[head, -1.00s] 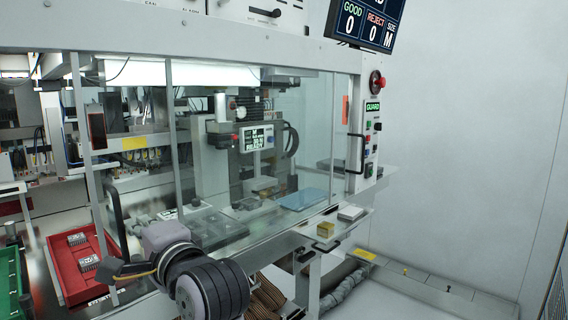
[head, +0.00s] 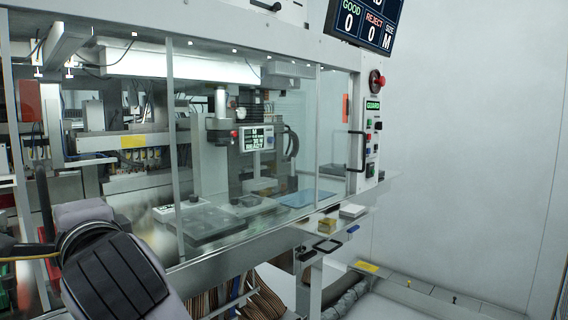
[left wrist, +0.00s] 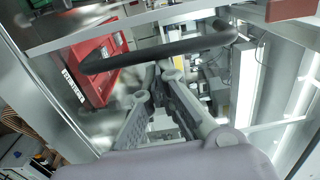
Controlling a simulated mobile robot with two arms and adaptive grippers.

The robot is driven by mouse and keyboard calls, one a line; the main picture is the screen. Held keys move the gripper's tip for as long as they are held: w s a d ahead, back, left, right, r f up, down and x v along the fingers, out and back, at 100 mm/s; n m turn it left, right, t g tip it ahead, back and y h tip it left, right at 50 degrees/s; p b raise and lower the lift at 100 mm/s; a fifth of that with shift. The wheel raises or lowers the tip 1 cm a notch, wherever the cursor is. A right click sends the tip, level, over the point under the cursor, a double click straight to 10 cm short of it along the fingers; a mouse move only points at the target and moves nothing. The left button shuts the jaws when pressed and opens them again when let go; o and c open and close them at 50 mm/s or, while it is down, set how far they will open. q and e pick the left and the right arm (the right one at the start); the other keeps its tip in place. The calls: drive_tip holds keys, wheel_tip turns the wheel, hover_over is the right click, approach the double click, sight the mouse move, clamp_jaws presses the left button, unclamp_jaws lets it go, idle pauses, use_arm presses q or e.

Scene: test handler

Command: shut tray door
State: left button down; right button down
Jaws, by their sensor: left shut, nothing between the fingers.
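A dark curved handle (head: 44,205) stands upright at the far left in the head view, by a pale frame post (head: 20,170). A dark bar handle (left wrist: 160,50) also arches across the left wrist view. My left gripper (left wrist: 165,72) is shut and empty, its fingertips close to the bar. I cannot tell whether they touch it. In the head view my left arm covers the lower left, and its fingers do not show. How far the door stands open is unclear. My right gripper is not in view.
A red tray (left wrist: 98,75) lies beyond the bar in the left wrist view. Clear panes front the machine, with a black handle (head: 357,151) at their right. A control panel (head: 374,130) with a red button stands beside it.

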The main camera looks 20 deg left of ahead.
use_arm(q)
drive_tip(key=shift+s+a, duration=0.25)
drive_tip(key=shift+s, duration=0.3)
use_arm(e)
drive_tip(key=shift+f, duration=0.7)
use_arm(q)
drive_tip(key=shift+b, duration=0.35)
